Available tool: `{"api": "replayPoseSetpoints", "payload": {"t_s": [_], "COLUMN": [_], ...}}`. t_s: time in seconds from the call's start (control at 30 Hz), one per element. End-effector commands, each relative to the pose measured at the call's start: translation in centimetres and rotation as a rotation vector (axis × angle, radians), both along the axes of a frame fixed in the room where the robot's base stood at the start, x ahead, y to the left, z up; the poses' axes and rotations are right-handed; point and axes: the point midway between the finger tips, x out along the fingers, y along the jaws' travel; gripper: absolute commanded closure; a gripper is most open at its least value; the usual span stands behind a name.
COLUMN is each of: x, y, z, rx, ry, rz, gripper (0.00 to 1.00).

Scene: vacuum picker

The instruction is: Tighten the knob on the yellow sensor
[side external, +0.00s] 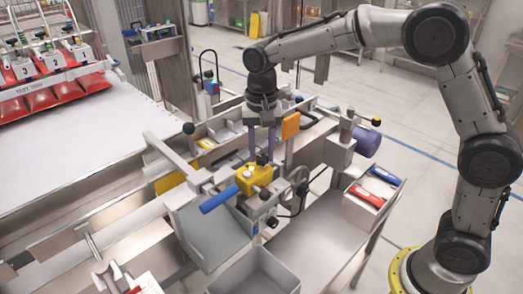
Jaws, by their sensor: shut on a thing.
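The yellow sensor (252,181) sits on a metal bracket in the middle of the machine. My gripper (262,159) points straight down over it, its two purple fingers reaching to the top of the sensor. How far the knob is turned cannot be seen.
A blue-handled lever (219,199) sticks out left of the sensor. An orange plate (290,126) and a purple cylinder (368,142) stand to the right. A box with a red tool (367,195) and a blue tool (385,176) is on the right shelf. A grey bin (228,283) is in front.

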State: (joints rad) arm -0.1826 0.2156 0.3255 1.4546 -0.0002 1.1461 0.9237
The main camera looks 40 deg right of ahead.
Motion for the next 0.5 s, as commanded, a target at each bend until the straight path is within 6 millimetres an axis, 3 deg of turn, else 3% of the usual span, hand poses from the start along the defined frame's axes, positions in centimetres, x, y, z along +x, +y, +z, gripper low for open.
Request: {"api": "replayPoseSetpoints", "payload": {"t_s": [0.5], "x": [-0.04], "y": [-0.03], "z": [0.07], "rx": [0.001], "ry": [-0.001], "rz": [-0.169], "gripper": [1.00]}}
